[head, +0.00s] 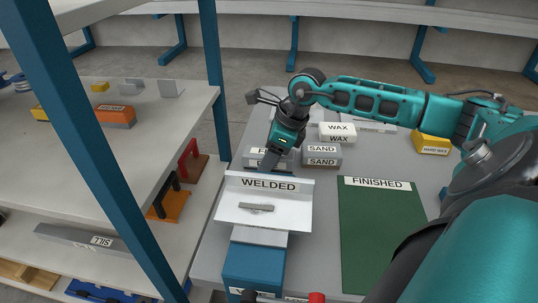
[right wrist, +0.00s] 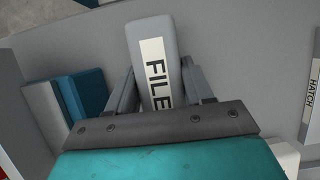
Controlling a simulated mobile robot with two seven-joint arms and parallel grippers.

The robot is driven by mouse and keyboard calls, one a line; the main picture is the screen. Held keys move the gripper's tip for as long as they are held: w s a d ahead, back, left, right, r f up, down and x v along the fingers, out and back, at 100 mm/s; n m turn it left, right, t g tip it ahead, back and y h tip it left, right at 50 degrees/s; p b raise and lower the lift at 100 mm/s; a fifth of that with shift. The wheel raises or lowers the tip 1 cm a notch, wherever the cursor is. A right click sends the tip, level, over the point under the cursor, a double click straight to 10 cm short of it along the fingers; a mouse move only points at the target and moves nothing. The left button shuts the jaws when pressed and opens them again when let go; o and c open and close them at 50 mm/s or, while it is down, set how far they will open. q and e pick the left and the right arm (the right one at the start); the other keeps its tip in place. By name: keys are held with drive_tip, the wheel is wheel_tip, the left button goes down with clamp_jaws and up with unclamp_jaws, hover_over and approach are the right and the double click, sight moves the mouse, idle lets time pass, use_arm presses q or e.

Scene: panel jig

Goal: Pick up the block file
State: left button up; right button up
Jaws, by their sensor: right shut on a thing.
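The block file (right wrist: 157,62) is a grey block with a white label reading FILE in the right wrist view. My right gripper (right wrist: 160,88) has one finger on each side of it and is shut on it. In the head view my right gripper (head: 269,160) points down behind the WELDED panel. A block with a partly hidden label starting with F (head: 254,152) shows beside its fingers. The panel hides the lower part there, so I cannot tell whether the file is clear of the table. My left gripper is not in view.
The white WELDED panel (head: 238,204) sits on a blue fixture (head: 252,266) just in front of the gripper. SAND (head: 321,154) and WAX (head: 338,132) blocks stand to the right. A green FINISHED mat (head: 380,235) is bare. A blue shelf post (head: 212,55) rises at left.

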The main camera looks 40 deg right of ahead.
wheel_tip(320, 180, up, 20)
drive_tip(key=p, duration=0.3)
drive_tip(key=shift+r, duration=0.15)
drive_tip(key=o, duration=0.7)
drive_tip(key=c, duration=0.4)
drive_tip(key=shift+s, duration=0.1)
